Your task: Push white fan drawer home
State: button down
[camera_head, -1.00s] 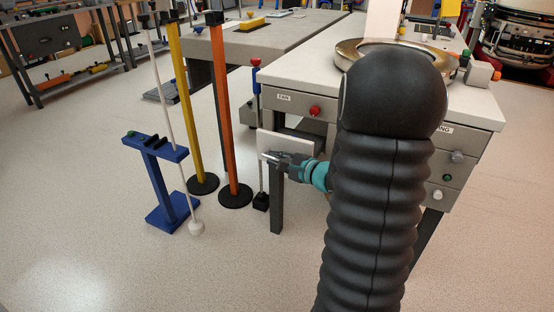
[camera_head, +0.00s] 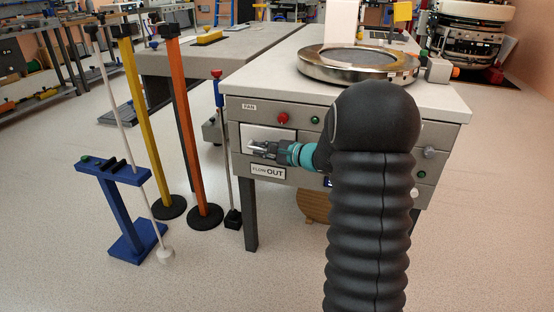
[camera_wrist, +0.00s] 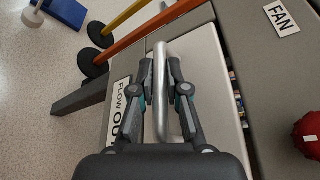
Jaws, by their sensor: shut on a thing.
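The white fan drawer front (camera_head: 284,134) is in the left part of the bench's front, under the FAN label (camera_head: 249,106). It looks nearly level with the bench face in the head view. In the wrist view the drawer front (camera_wrist: 202,62) stands a little apart from the bench face, with a narrow gap showing small coloured items (camera_wrist: 237,98). My gripper (camera_head: 258,149) is at the drawer front. In the wrist view my gripper (camera_wrist: 161,72) is shut on the silver bar handle (camera_wrist: 160,112), one finger on each side. My arm hides part of the bench front.
A red knob (camera_head: 283,118) and a green button (camera_head: 315,120) sit above the drawer. The FLOW OUT label (camera_head: 268,172) is below it. Orange (camera_head: 188,130) and yellow (camera_head: 142,120) posts and a blue stand (camera_head: 125,210) are to the left. A metal-rimmed disc (camera_head: 358,65) lies on top.

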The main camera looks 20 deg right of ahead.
jog(key=shift+w+d+r, duration=0.1)
jog(key=shift+d, duration=0.05)
jog(key=c, duration=1.2)
grip_release()
jog(key=shift+d, duration=0.1)
jog(key=v, duration=1.2)
